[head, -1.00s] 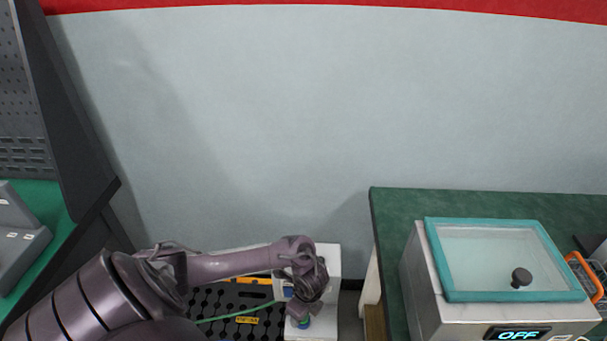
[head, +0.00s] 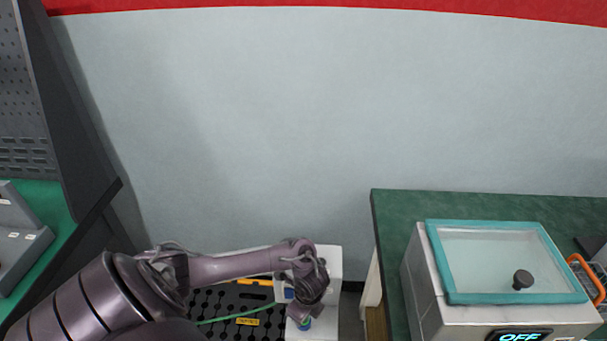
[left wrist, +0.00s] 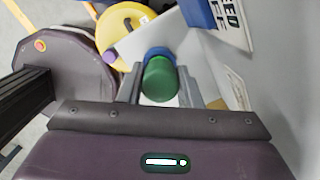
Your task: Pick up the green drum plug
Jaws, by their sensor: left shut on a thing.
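The green drum plug (left wrist: 160,80) shows in the left wrist view, with a blue part (left wrist: 158,53) against its far end. My left gripper (left wrist: 161,86) has one finger on each side of the plug and is shut on it. In the head view my left arm reaches from the left to the white surface, where the gripper (head: 304,322) is at the bottom edge. Only a small blue and green patch shows there, and the arm hides most of it. My right gripper is in neither view.
A black perforated panel (head: 213,302) with a green cable lies left of the white surface (head: 328,262). A steel box (head: 425,285) with a teal-framed lid and an "OFF" display stands on the green table (head: 395,205). A yellow round object (left wrist: 125,18) is near the plug.

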